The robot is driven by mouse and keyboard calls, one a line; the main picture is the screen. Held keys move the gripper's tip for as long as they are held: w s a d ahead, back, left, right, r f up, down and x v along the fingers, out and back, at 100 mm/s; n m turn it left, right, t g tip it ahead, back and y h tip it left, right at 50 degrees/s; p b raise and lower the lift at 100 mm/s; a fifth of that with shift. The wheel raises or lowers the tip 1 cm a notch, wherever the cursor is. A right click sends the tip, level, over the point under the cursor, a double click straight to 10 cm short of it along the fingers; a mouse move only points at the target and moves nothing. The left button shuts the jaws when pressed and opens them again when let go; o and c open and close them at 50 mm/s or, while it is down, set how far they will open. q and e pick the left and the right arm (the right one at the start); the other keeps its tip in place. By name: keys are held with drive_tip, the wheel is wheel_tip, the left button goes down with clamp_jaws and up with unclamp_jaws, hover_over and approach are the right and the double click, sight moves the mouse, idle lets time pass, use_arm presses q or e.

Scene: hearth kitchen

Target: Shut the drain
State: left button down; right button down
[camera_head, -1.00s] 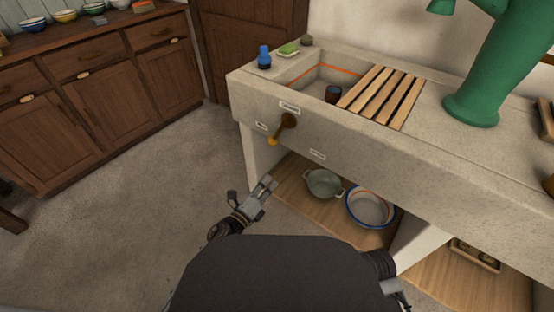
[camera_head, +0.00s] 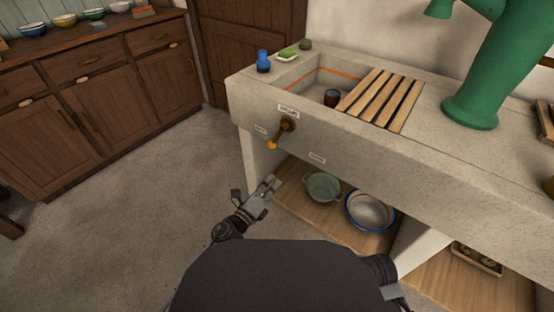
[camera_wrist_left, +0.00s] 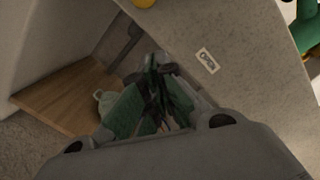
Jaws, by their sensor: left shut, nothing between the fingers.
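The drain handle (camera_head: 283,132) is a dark brown lever with a yellow-orange tip on the front face of the stone sink (camera_head: 360,145). It hangs tilted down and to the left, below a small label (camera_head: 289,112). Another label (camera_head: 261,128) is to its left and a third (camera_head: 317,158) lower right. My left gripper (camera_head: 271,186) is shut and empty, below the handle and apart from it. In the left wrist view the left gripper (camera_wrist_left: 155,85) points toward the space under the sink, and a yellow tip (camera_wrist_left: 144,3) shows at the top edge.
A green pot (camera_head: 323,186) and a blue-rimmed basin (camera_head: 370,211) stand on the wooden shelf (camera_head: 297,198) under the sink.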

use_arm(q)
drive_tip(key=w+d+r, duration=0.1)
drive_tip(key=w+r, duration=0.1)
drive_tip(key=w, duration=0.7)
drive_tip(key=shift+d+r, duration=0.15)
drive_tip(key=shift+d, duration=0.25)
use_arm(e)
drive_tip(key=shift+f, duration=0.1)
use_arm(q)
drive_tip(key=shift+w, duration=0.1)
use_arm(e)
drive_tip(key=shift+w, duration=0.2)
